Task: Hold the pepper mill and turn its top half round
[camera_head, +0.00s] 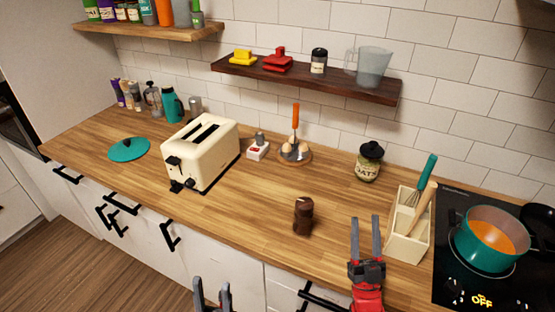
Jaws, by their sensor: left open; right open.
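The pepper mill (303,216) is dark brown and stands upright near the front of the wooden counter. My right gripper (365,238) is open, its two grey fingers pointing away from me, to the right of the mill and apart from it. My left gripper (212,291) is at the bottom edge of the view, in front of the cabinet doors. Its fingers are apart and empty. Most of the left gripper's body is out of view.
A cream toaster (203,151) stands left of the mill. A utensil box (407,247) and a hob with a teal pot (480,253) are on the right. An oats jar (368,163) stands behind. The counter around the mill is clear.

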